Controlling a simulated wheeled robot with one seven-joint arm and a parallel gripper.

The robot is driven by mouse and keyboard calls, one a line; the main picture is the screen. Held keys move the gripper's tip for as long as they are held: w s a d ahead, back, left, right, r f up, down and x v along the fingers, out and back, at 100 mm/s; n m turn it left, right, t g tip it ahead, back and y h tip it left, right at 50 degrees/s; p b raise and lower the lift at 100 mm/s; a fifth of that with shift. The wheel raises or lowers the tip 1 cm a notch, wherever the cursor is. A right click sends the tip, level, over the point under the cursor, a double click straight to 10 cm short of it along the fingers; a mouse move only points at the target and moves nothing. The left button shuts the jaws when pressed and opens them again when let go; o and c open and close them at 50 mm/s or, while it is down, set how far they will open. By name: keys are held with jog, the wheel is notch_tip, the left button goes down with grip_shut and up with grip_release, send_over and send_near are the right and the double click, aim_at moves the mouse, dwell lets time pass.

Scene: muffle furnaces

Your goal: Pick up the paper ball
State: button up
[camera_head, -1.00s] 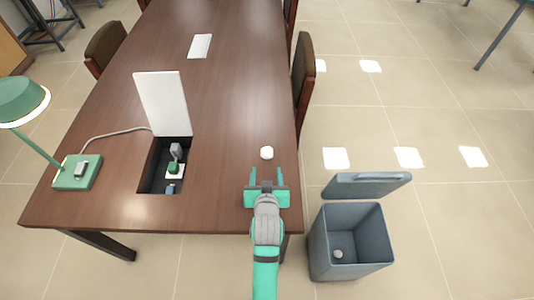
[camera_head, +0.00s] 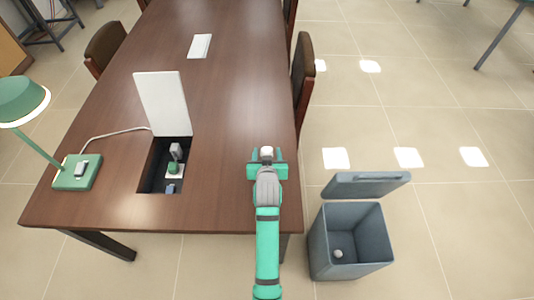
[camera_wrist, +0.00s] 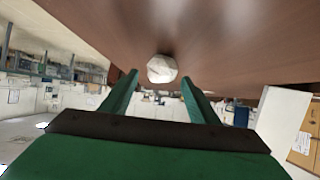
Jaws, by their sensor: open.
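The paper ball (camera_head: 267,151) is small, white and crumpled. It rests on the brown wooden table near its right edge. In the wrist view the ball (camera_wrist: 162,68) shows just beyond and between the two fingertips. My gripper (camera_head: 267,154) reaches over the table from the front edge. Its green fingers (camera_wrist: 160,85) stand apart, one on each side of the ball, with a gap between them and it. In the head view the gripper hides the lower part of the ball.
A grey bin (camera_head: 350,262) with its lid open stands on the floor right of the table, with a small pale ball (camera_head: 338,253) inside. Left on the table (camera_head: 225,110) are an open socket box with a raised white lid (camera_head: 163,103) and a green lamp (camera_head: 77,171).

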jog(key=shift+x, duration=1.4)
jog(key=shift+r, duration=0.1)
jog(key=c, duration=1)
jog(key=shift+w, duration=0.1)
jog(key=shift+c, duration=0.2)
